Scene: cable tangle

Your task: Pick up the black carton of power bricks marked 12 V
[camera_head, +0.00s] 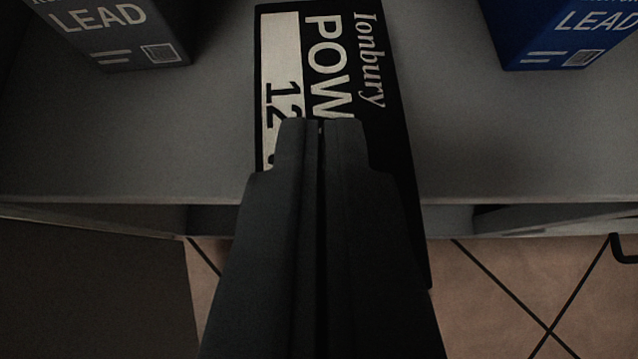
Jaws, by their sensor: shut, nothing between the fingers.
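The black carton (385,130) lies on a grey surface in the upper middle of the view. Its lettering runs sideways: "Ionbury", "POW" and, on a white band, "12"; the rest is hidden behind my gripper. The carton reaches past the surface's front edge at its lower right. My gripper (321,122) is shut and empty, with its fingertips in front of the carton's lettering. I cannot tell whether the fingertips touch the carton.
A dark grey box (115,30) marked "LEAD" stands at the upper left. A blue box (565,35) marked "LEAD" stands at the upper right. The grey surface (470,150) is bare on both sides of the carton. Tiled floor (510,270) shows below its front edge.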

